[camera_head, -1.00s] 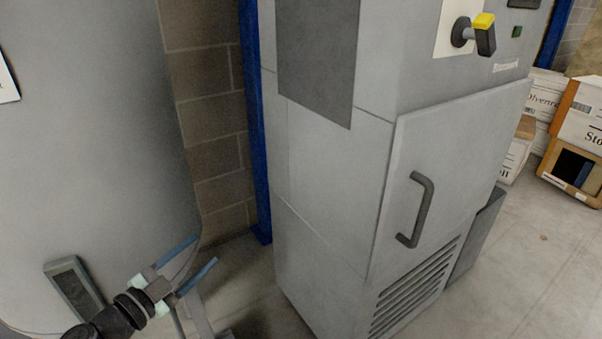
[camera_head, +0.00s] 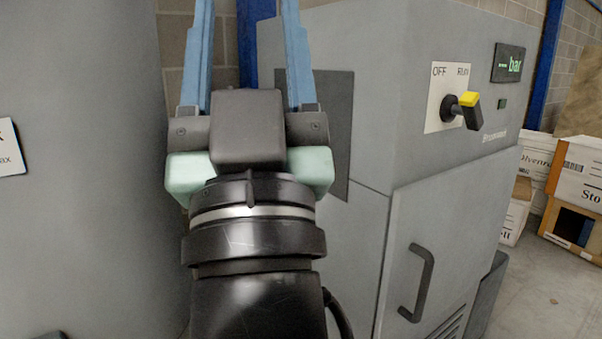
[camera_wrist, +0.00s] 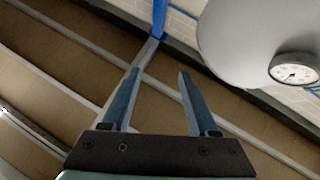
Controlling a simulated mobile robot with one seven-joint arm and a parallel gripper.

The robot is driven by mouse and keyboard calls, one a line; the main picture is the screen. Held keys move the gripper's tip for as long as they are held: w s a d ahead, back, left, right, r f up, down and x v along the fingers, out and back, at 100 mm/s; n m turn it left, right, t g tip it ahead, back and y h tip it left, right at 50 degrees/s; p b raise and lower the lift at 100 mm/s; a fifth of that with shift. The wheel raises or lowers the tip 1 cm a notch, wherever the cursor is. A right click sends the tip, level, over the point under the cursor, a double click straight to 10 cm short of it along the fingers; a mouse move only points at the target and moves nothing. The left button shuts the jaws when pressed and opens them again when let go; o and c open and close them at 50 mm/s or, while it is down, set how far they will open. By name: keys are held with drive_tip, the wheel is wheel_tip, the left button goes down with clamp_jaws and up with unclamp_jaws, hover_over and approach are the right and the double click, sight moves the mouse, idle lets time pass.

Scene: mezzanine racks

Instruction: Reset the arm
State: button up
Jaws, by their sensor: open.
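My gripper (camera_head: 247,60) is large and near in the head view, left of centre, with its two blue fingers pointing up and spread apart. Nothing is between them. My gripper also shows in the wrist view (camera_wrist: 152,100), open and empty, with both blue fingers apart. In the head view it stands in front of the gap between a grey rounded body at left and a grey cabinet (camera_head: 365,150). The fingertips reach the top edge of the head view.
The cabinet has a yellow-tipped switch (camera_head: 466,108) between OFF and RUN marks, a bar display (camera_head: 508,63) and a dark door handle (camera_head: 418,283). Boxes (camera_head: 578,180) stand at right on open floor. The wrist view shows a round gauge (camera_wrist: 293,69) on a grey tank (camera_wrist: 245,35).

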drive_tip(key=s+d+r+m+h, duration=0.1)
drive_tip(key=s+d+m+h, duration=0.1)
drive_tip(key=s+d+h, duration=0.25)
wheel_tip(320, 180, up, 28)
drive_tip(key=a+p, duration=0.1)
drive_tip(key=p, duration=2.8)
drive_tip(key=shift+w+r+y, duration=0.15)
drive_tip(key=shift+r+y, duration=0.1)
drive_tip(key=shift+y, duration=0.1)
